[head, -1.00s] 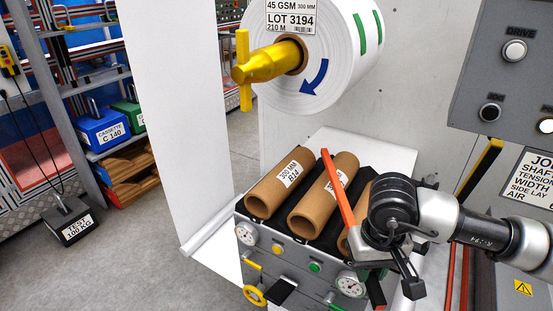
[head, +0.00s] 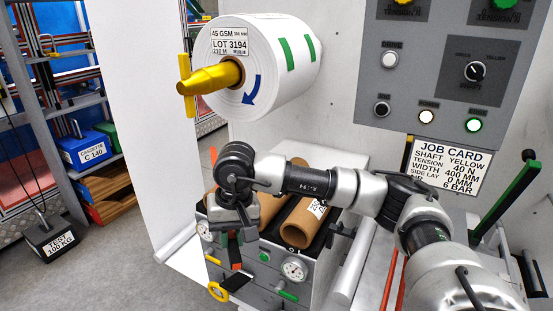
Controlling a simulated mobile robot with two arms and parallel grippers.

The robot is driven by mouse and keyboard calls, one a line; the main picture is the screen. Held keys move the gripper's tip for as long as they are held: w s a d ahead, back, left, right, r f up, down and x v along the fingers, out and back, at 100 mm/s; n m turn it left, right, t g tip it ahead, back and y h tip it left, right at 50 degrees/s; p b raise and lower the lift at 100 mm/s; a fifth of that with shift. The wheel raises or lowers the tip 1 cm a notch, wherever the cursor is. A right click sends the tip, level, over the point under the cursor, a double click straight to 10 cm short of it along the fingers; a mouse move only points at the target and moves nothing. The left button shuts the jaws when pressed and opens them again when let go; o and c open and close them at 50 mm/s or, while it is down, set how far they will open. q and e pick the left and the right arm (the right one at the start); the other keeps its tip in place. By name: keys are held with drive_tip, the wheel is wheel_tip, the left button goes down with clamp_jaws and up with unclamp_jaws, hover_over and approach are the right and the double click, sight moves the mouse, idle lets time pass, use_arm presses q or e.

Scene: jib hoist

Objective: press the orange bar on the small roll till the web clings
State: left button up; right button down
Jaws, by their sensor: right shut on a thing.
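My right gripper (head: 234,230) points down in front of the brown cores and is shut on the orange bar (head: 235,254). The bar's lower end shows below the fingers, and its tip shows above my wrist; its middle is hidden. A white web (head: 130,120) hangs at the left. A large white roll (head: 290,85) sits on a yellow shaft above. Brown cores (head: 306,222) lie on a grey unit, partly hidden by my right arm. I cannot tell which is the small roll, or whether the bar touches anything. My left gripper is out of view.
A control panel (head: 430,75) and a job card (head: 448,164) are at the right. A green-handled lever (head: 508,195) stands there too. Blue cassettes (head: 85,150) and a test weight (head: 50,241) are at the left. Grey floor is open at the lower left.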

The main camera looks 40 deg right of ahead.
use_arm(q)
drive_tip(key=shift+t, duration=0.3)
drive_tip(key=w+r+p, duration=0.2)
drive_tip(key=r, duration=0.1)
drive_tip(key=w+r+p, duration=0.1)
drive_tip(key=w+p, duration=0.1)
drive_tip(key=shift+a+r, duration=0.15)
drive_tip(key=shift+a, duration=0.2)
use_arm(e)
drive_tip(key=w+d+r+m+t, duration=0.3)
drive_tip(key=w+d+r+m, duration=0.6)
drive_tip(key=w+d+r, duration=0.3)
drive_tip(key=shift+w+d+r+t, duration=0.3)
drive_tip(key=shift+w+d+r, duration=0.1)
drive_tip(key=shift+d, duration=0.6)
use_arm(q)
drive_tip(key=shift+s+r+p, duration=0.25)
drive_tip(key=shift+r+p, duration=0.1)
drive_tip(key=shift+p, duration=0.05)
use_arm(e)
drive_tip(key=shift+w+a+r, duration=0.1)
drive_tip(key=shift+w+r, duration=0.05)
drive_tip(key=shift+r, duration=0.15)
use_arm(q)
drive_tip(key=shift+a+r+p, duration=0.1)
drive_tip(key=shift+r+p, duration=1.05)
use_arm(e)
drive_tip(key=shift+w+a+r, duration=0.3)
drive_tip(key=shift+w+r, duration=0.45)
drive_tip(key=shift+r, duration=0.1)
